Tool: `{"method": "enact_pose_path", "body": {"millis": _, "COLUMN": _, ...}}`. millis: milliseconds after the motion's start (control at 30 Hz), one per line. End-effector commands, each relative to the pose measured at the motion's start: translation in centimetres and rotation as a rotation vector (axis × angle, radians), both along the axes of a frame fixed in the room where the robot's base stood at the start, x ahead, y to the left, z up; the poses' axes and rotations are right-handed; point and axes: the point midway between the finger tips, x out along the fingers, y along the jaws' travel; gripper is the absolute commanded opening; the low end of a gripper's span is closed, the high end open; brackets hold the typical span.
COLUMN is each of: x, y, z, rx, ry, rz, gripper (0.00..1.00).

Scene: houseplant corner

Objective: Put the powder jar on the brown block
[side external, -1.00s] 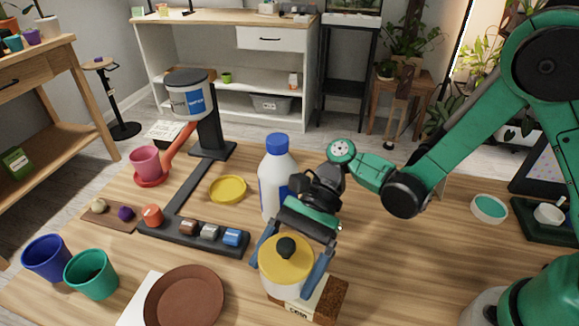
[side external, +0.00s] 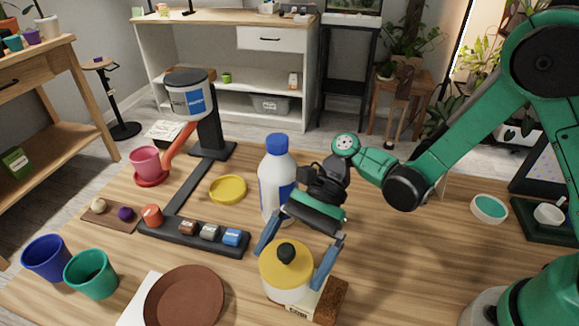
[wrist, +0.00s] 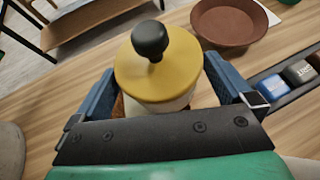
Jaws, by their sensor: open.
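The powder jar (side external: 286,272) is a pale jar with a yellow lid and black knob, upright in the side view. It appears to stand on the brown block (side external: 331,298), whose right part and white front label show. The jar hides the rest of the block and the exact contact. In the wrist view the jar's lid (wrist: 160,70) fills the middle. My gripper (side external: 297,254) is open, with one blue finger on each side of the jar and gaps beside the lid.
A white bottle with a blue cap (side external: 276,180) stands close behind my gripper. A brown saucer (side external: 185,297) lies to the left of the jar. A dark rack with small blocks (side external: 193,234) is behind the saucer. The table to the right of the block is clear.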

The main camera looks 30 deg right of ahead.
Motion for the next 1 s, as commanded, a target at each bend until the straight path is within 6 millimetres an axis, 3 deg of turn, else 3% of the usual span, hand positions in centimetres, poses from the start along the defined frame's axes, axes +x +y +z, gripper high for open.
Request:
{"method": "enact_pose_path", "body": {"millis": 300, "x": 2.8, "y": -5.7, "z": 3.5, "rx": 0.0, "ry": 0.001, "rz": -0.005, "gripper": 1.0}}
{"method": "enact_pose_path", "body": {"millis": 633, "x": 3.9, "y": -8.0, "z": 5.2, "rx": -0.021, "ry": -0.057, "rz": -0.009, "gripper": 1.0}}
{"method": "enact_pose_path", "body": {"millis": 833, "x": 3.9, "y": -9.0, "z": 6.4, "rx": -0.17, "ry": -0.397, "rz": 0.003, "gripper": 1.0}}
{"method": "enact_pose_path", "body": {"millis": 1000, "x": 3.2, "y": -11.9, "z": 7.0, "rx": -0.398, "ry": -0.811, "rz": 0.144, "gripper": 1.0}}
